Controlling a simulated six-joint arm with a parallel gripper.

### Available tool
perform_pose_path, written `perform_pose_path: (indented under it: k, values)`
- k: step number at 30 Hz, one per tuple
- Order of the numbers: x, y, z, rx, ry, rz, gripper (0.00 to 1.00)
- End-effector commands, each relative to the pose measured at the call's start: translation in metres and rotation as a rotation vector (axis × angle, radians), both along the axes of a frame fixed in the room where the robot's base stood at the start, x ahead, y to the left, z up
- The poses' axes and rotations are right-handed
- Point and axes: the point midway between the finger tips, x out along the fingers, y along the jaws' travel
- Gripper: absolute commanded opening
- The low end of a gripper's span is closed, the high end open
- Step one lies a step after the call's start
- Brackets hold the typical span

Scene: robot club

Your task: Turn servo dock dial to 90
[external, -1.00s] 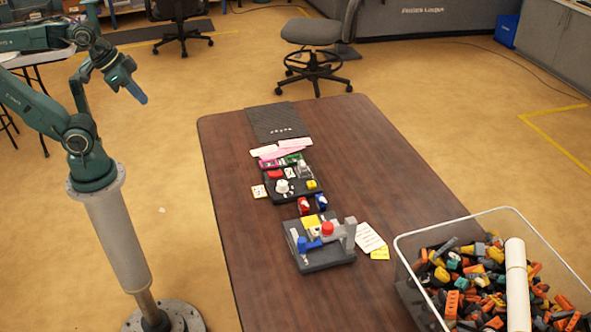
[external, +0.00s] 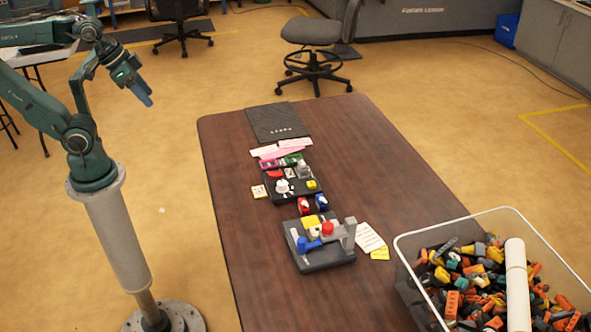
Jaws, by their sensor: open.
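My gripper (external: 142,93) is open and empty, high up at the upper left, well left of the table and clear of everything on it. A dark board (external: 301,190) in the middle of the table carries a white round dial-like knob (external: 282,186), a grey part (external: 304,169), a red part (external: 275,174) and a yellow block (external: 311,184). I take this board to be the servo dock, but its labels are too small to read. The knob's exact angle cannot be told.
A second dark board (external: 325,261) nearer the front holds a blue handle, a red knob and a grey bracket. Red and blue small blocks (external: 304,206) stand between the boards. A clear bin (external: 408,262) of loose parts is at right. The table's left strip (external: 232,205) is bare.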

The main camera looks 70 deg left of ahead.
Motion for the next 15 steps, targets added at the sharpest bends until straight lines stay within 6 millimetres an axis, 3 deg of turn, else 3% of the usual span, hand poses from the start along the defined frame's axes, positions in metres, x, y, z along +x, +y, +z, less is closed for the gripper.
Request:
perform_pose_path:
  k: [15]
  values:
    - [0.091,-0.004,0.011,-0.077,0.118,0.165,0.5]
